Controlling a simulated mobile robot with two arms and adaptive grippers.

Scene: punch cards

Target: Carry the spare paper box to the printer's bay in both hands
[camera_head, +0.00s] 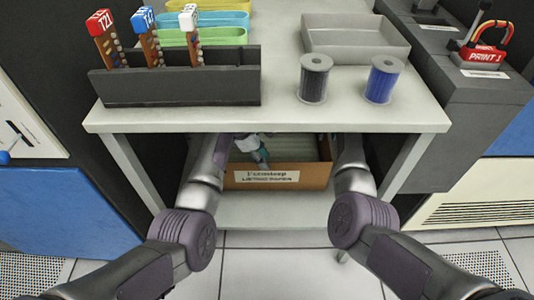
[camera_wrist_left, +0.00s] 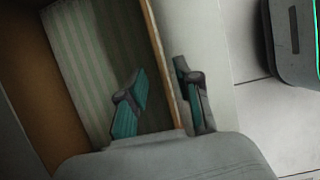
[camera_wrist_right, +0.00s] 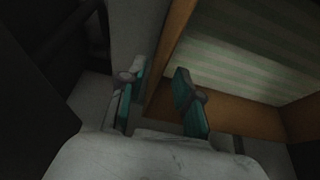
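The paper box (camera_head: 300,181), an open brown carton labelled as listing paper, stands on the lower shelf under the table. Striped green-and-white paper (camera_wrist_left: 92,60) lies in it. My left gripper (camera_head: 262,158) shows partly inside the box. In the left wrist view its fingers (camera_wrist_left: 165,98) are apart, one over the paper and one outside a box wall. In the right wrist view my right gripper's fingers (camera_wrist_right: 160,98) are also apart, on either side of a box wall. The tabletop hides my right gripper in the head view. Contact with the walls cannot be told.
The tabletop (camera_head: 275,112) overhangs the box, with legs at both sides. It carries a dark rack (camera_head: 175,86) of tagged cards, two spools (camera_head: 314,78) and a grey tray (camera_head: 355,46). A red PRINT 1 block (camera_head: 484,56) sits at right. Tiled floor (camera_head: 290,275) lies in front.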

